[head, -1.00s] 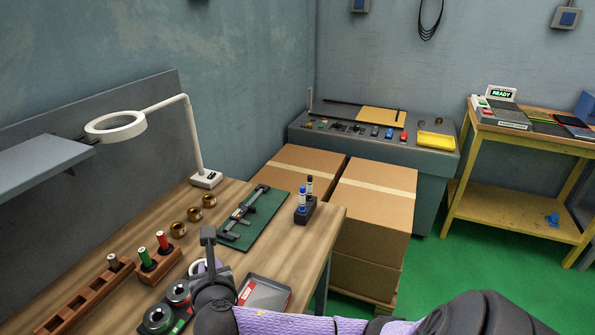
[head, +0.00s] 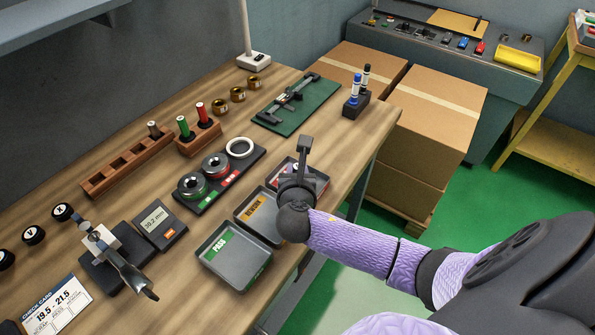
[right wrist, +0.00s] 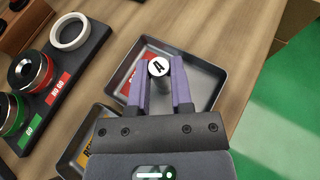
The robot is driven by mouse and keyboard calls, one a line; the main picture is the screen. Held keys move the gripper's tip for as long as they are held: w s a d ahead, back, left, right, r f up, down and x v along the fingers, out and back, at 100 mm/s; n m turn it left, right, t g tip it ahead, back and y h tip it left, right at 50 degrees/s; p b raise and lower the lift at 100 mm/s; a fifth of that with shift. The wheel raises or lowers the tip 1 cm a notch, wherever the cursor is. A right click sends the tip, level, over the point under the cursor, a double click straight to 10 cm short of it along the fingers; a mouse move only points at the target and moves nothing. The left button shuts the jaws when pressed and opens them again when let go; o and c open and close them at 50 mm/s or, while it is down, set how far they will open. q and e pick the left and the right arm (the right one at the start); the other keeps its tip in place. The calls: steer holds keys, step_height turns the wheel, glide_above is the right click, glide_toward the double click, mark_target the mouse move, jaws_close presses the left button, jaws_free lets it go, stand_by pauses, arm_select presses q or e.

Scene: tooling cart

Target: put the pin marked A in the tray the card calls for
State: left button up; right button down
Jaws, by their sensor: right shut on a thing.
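My right gripper (head: 300,172) is over the far tray with a red label (head: 316,181), hiding much of it. In the right wrist view its fingers (right wrist: 158,82) are shut on the pin marked A (right wrist: 158,67), whose white end faces the camera. The pin shows above the red-label tray (right wrist: 203,80); its height over the floor is unclear. Nearer are the orange-label tray (head: 246,224) and the green PASS tray (head: 238,274). The check card (head: 54,306) reads 19.5 - 21.5; its smaller lines are hard to read. My left gripper is out of view.
A gauge with a display (head: 160,222) stands by a measuring stand (head: 100,272). Ring gauges sit on a black base (head: 213,190) left of the trays. A wooden rack (head: 125,165) and a block with green and red pins (head: 199,139) lie behind. The bench edge is close right.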

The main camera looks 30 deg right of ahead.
steer(key=shift+f, duration=0.15)
steer(key=c, duration=0.5)
jaws_free()
steer(key=shift+r, duration=0.25)
steer(key=p+v, duration=0.4)
steer(key=v, duration=0.8)
steer(key=shift+f, duration=0.15)
